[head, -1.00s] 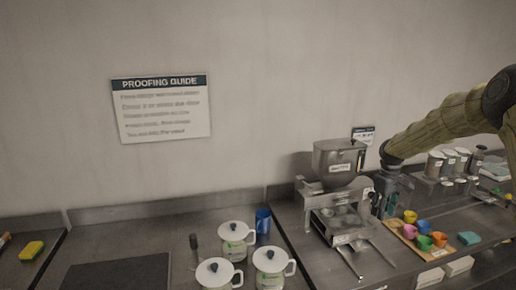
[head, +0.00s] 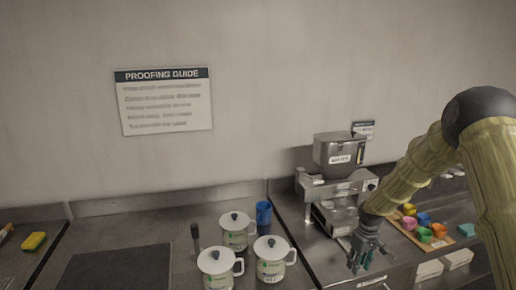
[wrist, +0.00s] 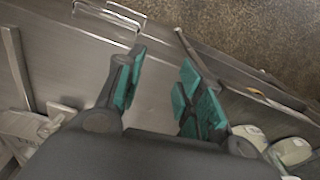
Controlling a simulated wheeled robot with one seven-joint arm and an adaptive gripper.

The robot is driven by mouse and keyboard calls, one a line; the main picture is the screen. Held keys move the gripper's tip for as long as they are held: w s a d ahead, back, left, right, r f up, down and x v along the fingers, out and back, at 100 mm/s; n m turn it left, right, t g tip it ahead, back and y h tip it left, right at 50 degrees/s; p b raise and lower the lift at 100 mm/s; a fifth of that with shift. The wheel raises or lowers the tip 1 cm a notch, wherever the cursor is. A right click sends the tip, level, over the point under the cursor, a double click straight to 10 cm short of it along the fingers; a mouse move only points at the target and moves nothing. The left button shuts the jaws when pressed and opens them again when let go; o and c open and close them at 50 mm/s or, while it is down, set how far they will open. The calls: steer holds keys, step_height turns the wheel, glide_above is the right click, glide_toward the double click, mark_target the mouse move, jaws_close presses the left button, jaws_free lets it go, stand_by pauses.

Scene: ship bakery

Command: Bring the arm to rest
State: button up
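My gripper (head: 360,262) hangs at the end of my arm at the right of the head view. It is in front of the grey dispensing machine (head: 338,152), above the front part of the steel counter. In the wrist view my gripper (wrist: 158,88) shows two teal-padded fingers spread apart with nothing between them. Bare counter and its front edge lie below the fingers, with the speckled floor beyond.
Several white lidded mugs (head: 270,258) stand left of my gripper, with a blue cup (head: 263,215) behind them. A wooden board (head: 440,243) with several coloured cups lies to the right, partly behind my arm. A dark mat (head: 118,268) and yellow sponge (head: 34,240) are far left.

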steer(key=s+a+f+m+b, duration=0.15)
steer(key=s+a+f, duration=0.35)
steer(key=s+f, duration=0.7)
steer(key=s+a+f+m+b, duration=0.1)
steer(key=s+a+f+b, duration=0.3)
steer(key=s+f, duration=0.8)
steer(key=s+a+f+m+b, duration=0.1)
steer(key=s+a+f+b, duration=0.1)
steer(key=s, duration=1.1)
steer(key=s+a+f+m+b, duration=0.1)
steer(key=s+f, duration=0.4)
steer(key=s, duration=0.8)
steer(key=shift+s+a+b, duration=0.4)
steer(key=shift+a+b, duration=0.25)
